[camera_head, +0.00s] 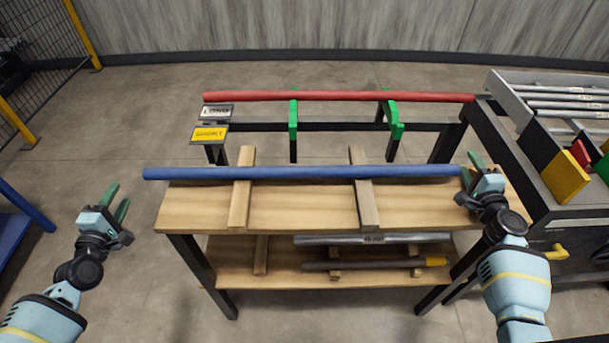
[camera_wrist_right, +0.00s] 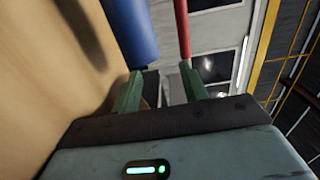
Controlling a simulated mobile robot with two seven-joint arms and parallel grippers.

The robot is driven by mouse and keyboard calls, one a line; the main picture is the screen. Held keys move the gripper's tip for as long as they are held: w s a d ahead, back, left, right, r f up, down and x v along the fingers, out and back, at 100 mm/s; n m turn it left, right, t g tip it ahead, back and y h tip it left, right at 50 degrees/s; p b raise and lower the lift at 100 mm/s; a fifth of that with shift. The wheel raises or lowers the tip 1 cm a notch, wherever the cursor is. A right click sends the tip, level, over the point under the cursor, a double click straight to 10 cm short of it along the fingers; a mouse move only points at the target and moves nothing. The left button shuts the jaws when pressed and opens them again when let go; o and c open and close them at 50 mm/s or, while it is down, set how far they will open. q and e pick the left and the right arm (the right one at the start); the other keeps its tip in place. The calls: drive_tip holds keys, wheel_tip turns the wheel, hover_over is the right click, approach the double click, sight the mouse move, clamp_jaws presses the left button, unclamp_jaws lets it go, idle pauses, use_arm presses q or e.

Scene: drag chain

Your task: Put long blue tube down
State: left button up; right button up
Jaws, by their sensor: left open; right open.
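The long blue tube (camera_head: 300,173) lies across the two wooden supports on the upper wooden shelf of the table. Its right end also shows in the right wrist view (camera_wrist_right: 129,30). My right gripper (camera_head: 475,168) is open at the tube's right end. In the right wrist view its fingers (camera_wrist_right: 165,92) are apart, with the tube's end near the left finger; I cannot tell whether they touch. My left gripper (camera_head: 116,199) is open and empty, to the left of the table and apart from the tube's left end.
A red tube (camera_head: 340,97) rests on green holders (camera_head: 293,115) on a rack behind, beside LONG and SHORT signs (camera_head: 209,134). Grey and brown tubes (camera_head: 365,265) lie on the lower shelf (camera_head: 240,273). A cart (camera_head: 540,185) with trays stands right.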

drive_tip(key=shift+s+d+f, duration=0.2)
drive_tip(key=shift+s+f, duration=0.1)
drive_tip(key=shift+f, duration=0.35)
drive_tip(key=shift+s+d+f, duration=0.2)
drive_tip(key=shift+s+f, duration=0.05)
drive_tip(key=shift+f, duration=0.35)
drive_tip(key=shift+s, duration=0.8)
drive_tip(key=s, duration=0.1)
drive_tip(key=s+r, duration=0.1)
drive_tip(key=s, duration=0.2)
drive_tip(key=shift+s+a+r, duration=0.2)
drive_tip(key=shift+s+a, duration=0.15)
drive_tip(key=shift+s+a+r, duration=0.1)
drive_tip(key=shift+s+r, duration=0.2)
drive_tip(key=shift+s, duration=0.15)
drive_tip(key=shift+r, duration=0.2)
